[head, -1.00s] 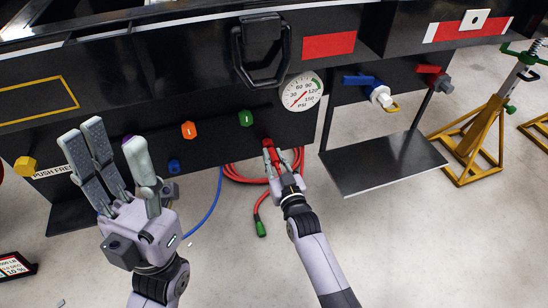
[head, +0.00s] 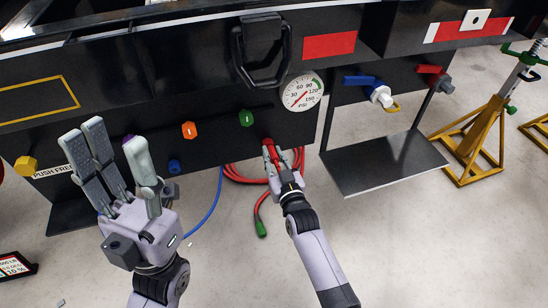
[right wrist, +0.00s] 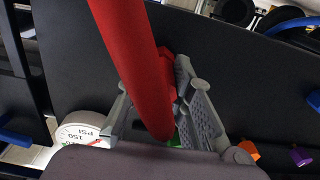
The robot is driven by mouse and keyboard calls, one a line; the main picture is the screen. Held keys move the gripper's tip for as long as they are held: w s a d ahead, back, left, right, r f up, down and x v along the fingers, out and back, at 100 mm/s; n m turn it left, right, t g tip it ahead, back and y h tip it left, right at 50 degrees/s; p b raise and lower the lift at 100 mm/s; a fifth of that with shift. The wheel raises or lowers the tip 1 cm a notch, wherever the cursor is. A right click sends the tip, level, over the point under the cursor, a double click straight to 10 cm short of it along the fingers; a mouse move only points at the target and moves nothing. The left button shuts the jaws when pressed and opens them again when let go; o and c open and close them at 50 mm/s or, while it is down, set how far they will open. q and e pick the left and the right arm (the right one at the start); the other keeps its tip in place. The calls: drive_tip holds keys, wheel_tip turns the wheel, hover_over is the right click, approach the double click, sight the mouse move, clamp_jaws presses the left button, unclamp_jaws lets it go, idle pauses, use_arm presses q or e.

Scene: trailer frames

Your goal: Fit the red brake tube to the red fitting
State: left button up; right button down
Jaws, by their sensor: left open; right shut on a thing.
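The red fitting (head: 267,142) sits low on the black panel, right of the green fitting. My right gripper (head: 284,156) is just below it, shut on the red brake tube (head: 273,158). In the right wrist view the thick red tube (right wrist: 130,50) runs down between the grey fingers (right wrist: 155,100), and a red part (right wrist: 166,66) shows behind it. The tube's end is close to the red fitting; whether they touch I cannot tell. My left gripper (head: 115,140) is open and empty, in front of the panel's left part.
A pressure gauge (head: 302,92) is right of the green fitting (head: 246,118). Orange (head: 189,130), blue (head: 174,166) and yellow (head: 25,166) parts are on the panel. A red hose with a green end (head: 261,228) hangs below. A yellow stand (head: 470,140) is at the right.

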drive_tip(key=shift+w, duration=0.2)
drive_tip(key=c, duration=1.3)
unclamp_jaws()
drive_tip(key=shift+c, duration=0.2)
drive_tip(key=shift+s, duration=0.1)
drive_tip(key=shift+s+f, duration=0.1)
drive_tip(key=shift+s, duration=0.2)
drive_tip(key=v, duration=1.1)
drive_tip(key=shift+s+d, duration=0.1)
